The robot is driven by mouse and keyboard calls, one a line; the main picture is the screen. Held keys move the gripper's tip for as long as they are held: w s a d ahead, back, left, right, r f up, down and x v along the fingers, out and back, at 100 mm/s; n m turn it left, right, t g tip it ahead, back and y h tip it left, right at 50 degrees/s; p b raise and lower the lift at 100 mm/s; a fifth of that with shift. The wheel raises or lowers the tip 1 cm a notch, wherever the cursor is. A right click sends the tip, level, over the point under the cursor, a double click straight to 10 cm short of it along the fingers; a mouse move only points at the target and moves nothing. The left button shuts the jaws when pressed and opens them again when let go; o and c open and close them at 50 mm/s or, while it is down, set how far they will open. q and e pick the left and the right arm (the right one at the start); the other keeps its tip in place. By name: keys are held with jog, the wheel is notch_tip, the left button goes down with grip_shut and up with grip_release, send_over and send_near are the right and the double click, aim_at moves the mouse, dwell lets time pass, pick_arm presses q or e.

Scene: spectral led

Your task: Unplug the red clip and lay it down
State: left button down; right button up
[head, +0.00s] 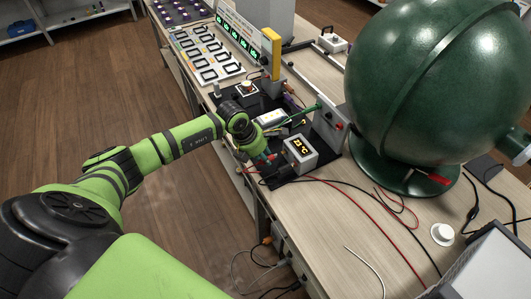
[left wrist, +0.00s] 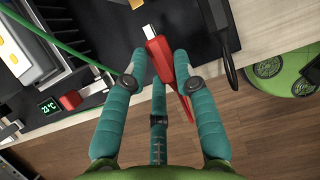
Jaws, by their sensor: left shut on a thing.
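The red clip (left wrist: 158,62) is between the teal fingers of my left gripper (left wrist: 160,66) in the left wrist view. Its pale metal tip is bare and points away from the palm, over the black mat. Its tapered red end runs back between the fingers. My left gripper is shut on it. The clip is mostly hidden there by the fingers. My right gripper is not in view.
A large dark green sphere (head: 425,90) stands on the bench at the right. An upright grey panel (head: 329,125) stands behind the display box. Red and black cables (head: 345,195) cross the bench. The bench's front right (head: 310,225) is fairly clear. A red piece (left wrist: 70,101) sits beside the display.

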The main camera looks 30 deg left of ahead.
pick_arm(q)
jog(key=shift+s+a, duration=0.15)
jog(key=shift+s, duration=0.1)
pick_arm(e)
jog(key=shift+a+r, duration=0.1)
pick_arm(q)
jog(key=shift+s+a, duration=0.2)
jog(key=shift+s, duration=0.15)
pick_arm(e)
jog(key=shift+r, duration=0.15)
